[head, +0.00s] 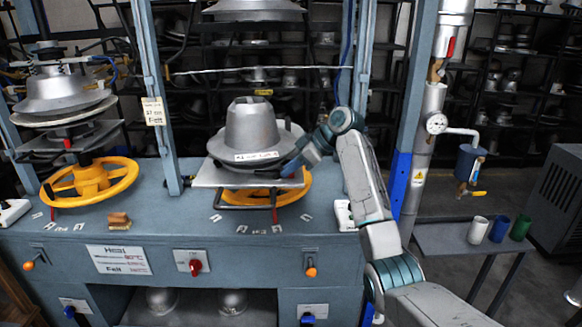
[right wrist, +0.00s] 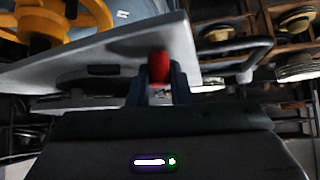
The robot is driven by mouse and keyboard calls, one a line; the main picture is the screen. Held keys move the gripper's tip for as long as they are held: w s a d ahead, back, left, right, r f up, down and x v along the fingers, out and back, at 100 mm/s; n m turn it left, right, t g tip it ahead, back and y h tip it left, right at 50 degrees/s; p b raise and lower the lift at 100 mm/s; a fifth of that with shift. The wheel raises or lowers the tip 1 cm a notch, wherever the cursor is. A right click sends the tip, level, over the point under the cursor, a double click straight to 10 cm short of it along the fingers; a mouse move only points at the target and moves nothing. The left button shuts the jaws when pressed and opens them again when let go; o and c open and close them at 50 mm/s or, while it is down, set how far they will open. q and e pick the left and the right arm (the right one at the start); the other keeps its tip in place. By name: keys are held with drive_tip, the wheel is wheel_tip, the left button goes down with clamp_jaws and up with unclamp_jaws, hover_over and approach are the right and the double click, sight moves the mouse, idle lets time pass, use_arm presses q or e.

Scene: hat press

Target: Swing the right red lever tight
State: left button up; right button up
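The right press has a flat grey plate (head: 207,178) with a silver hat form (head: 250,128) on it. In the right wrist view, the red lever end (right wrist: 158,67) stands between the two fingers of my right gripper (right wrist: 160,85), under the light plate (right wrist: 100,52). The fingers appear to touch it on both sides. My left gripper is not in view.
A yellow handwheel (head: 295,192) sits just below the plate, with a red-tipped rod (head: 275,215) in front. A blue frame post (head: 361,60) stands close behind my right arm. The left press has another yellow handwheel (head: 90,182).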

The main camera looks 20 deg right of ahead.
clamp_jaws()
drive_tip(key=shift+s+m, duration=0.1)
drive_tip(key=shift+m, duration=0.2)
drive_tip(key=shift+s+a+r+m+t+h+p, duration=0.1)
drive_tip(key=shift+s+a+m+t+h+p, duration=0.1)
drive_tip(key=shift+m+t+h+p, duration=0.3)
drive_tip(key=shift+s+a+r+m+t+h+p, duration=0.1)
drive_tip(key=shift+s+m+t+h+p, duration=0.15)
drive_tip(key=shift+m+t+p, duration=0.35)
drive_tip(key=m, duration=0.1)
drive_tip(key=m+h+p, duration=0.1)
drive_tip(key=m+t+h+p, duration=0.1)
drive_tip(key=shift+s+a, duration=0.3)
drive_tip(key=shift+s, duration=0.05)
drive_tip(key=m+h+p, duration=0.1)
drive_tip(key=a+m+t+h+p, duration=0.1)
drive_tip(key=m+p, duration=0.1)
drive_tip(key=shift+s, duration=0.35)
drive_tip(key=shift+s+a+f+m+h+p, duration=0.1)
drive_tip(key=shift+a+m+h+p, duration=0.15)
drive_tip(key=shift+m+h+p, duration=0.55)
drive_tip(key=shift+s+a+m+h+p, duration=0.15)
drive_tip(key=shift+m+h+p, duration=0.35)
drive_tip(key=shift+m, duration=0.5)
drive_tip(key=shift+w, duration=0.1)
